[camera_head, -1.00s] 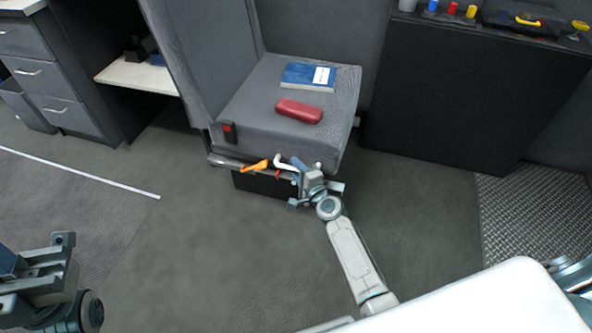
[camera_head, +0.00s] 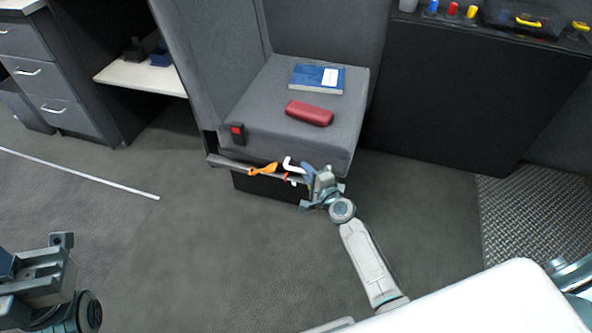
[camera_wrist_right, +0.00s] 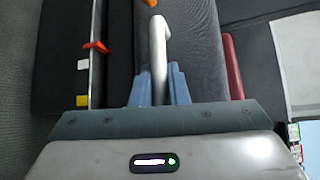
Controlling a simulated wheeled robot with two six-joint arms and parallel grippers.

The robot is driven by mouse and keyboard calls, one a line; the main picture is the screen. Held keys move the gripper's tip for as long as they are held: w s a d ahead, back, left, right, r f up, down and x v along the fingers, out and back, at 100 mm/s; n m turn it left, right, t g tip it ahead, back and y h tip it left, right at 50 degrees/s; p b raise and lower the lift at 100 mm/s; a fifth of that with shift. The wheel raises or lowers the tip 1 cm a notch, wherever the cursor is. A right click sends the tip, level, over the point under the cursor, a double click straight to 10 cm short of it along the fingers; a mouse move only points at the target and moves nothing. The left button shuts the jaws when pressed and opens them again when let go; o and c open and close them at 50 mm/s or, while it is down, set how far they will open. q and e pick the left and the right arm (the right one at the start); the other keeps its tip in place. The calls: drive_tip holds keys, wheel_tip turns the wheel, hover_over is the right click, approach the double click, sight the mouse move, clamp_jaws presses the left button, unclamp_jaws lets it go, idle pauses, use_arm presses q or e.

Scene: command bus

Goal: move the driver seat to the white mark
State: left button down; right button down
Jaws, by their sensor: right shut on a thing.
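The grey driver seat (camera_head: 290,120) stands in the middle of the head view. A white handle (camera_head: 292,165) sticks out under its front edge, beside an orange lever (camera_head: 263,169). My right gripper (camera_head: 309,172) is shut on the white handle; in the right wrist view the handle (camera_wrist_right: 158,55) runs between its blue fingers. The white mark (camera_head: 80,175) is a thin line on the floor, left of the seat and apart from it. My left gripper (camera_head: 62,250) is at the lower left, away from the seat; its jaws do not show clearly.
A blue book (camera_head: 316,78) and a red case (camera_head: 309,113) lie on the seat. A dark cabinet (camera_head: 450,100) stands close on the right. Drawers (camera_head: 45,75) and a white shelf (camera_head: 140,75) are at the left. The floor between seat and mark is clear.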

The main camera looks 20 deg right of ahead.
drive_tip(key=shift+s+d, duration=0.45)
drive_tip(key=shift+d, duration=0.2)
drive_tip(key=shift+s+d, duration=0.4)
drive_tip(key=shift+d, duration=0.2)
drive_tip(key=shift+a, duration=0.1)
drive_tip(key=c, duration=1.4)
unclamp_jaws()
drive_tip(key=shift+w, duration=0.1)
drive_tip(key=v, duration=1)
drive_tip(key=shift+s+p, duration=0.3)
drive_tip(key=shift+s, duration=0.1)
drive_tip(key=shift+r, duration=0.1)
